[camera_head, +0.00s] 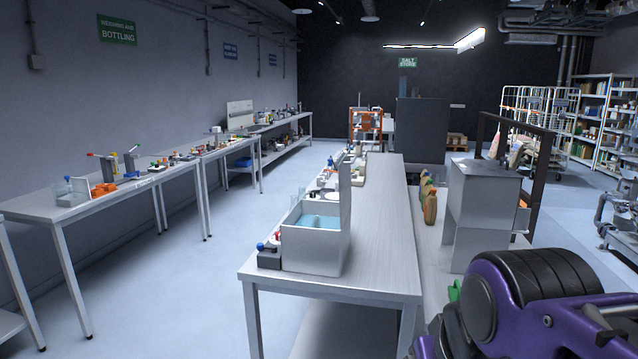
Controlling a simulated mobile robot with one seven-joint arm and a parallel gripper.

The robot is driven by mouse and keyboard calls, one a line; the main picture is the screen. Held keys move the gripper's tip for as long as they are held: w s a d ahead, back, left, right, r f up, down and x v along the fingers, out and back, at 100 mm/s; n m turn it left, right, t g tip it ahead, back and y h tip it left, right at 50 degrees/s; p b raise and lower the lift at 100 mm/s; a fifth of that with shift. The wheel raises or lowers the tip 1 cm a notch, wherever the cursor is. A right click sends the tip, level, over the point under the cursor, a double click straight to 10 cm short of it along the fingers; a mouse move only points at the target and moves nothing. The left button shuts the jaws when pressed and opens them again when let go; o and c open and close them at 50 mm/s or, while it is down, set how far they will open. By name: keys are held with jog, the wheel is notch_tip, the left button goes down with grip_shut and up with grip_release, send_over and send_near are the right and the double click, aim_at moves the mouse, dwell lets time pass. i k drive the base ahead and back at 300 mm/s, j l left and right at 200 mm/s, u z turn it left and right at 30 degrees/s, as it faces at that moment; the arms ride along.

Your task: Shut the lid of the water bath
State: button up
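The water bath (312,252) is an open grey box with blue water inside. It stands near the front end of the long steel table (385,240). Its lid (346,196) stands upright along the right side of the box, so the bath is open. A purple and black part of my arm shows at the lower right, apart from the bath. My gripper is not in view.
A small dark device with a blue knob (268,256) sits just left of the bath. Several small items stand behind it. The tabletop right of the bath is bare. A grey hopper cabinet (481,215) stands to the right. Floor (200,290) is clear to the left.

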aim_at(344, 173)
jog(key=i+l+u, duration=0.35)
jog(key=l, duration=0.4)
jog(key=i+l+u, duration=0.15)
jog(key=l, duration=0.3)
jog(key=i+j+z, duration=0.25)
jog(key=l, duration=0.1)
